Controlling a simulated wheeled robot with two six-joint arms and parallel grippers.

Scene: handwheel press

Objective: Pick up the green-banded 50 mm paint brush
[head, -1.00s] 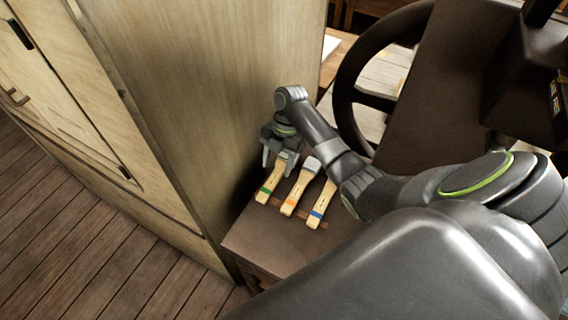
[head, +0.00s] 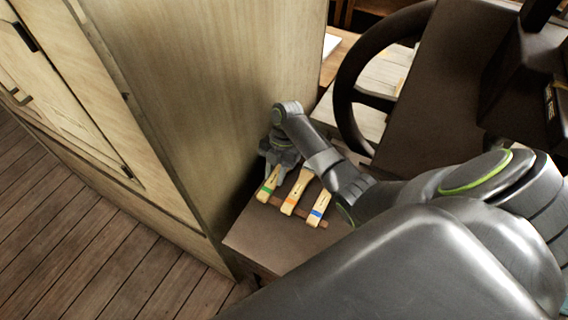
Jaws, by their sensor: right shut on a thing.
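The green-banded paint brush (head: 267,190) is the leftmost of three brushes lying side by side on a dark table. Its pale wooden handle points toward the table's front edge, and its green band shows near the handle end. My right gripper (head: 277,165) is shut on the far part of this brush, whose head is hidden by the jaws. The orange-banded brush (head: 292,201) lies just to its right. The blue-banded brush (head: 318,207) is further right, partly beside my arm. My left gripper is not in view.
A thin brown strip (head: 309,216) lies under the handles on the dark table (head: 270,241). A tall wooden cabinet (head: 205,90) stands close on the left. A large dark handwheel (head: 345,95) stands behind my right arm. The front of the table is clear.

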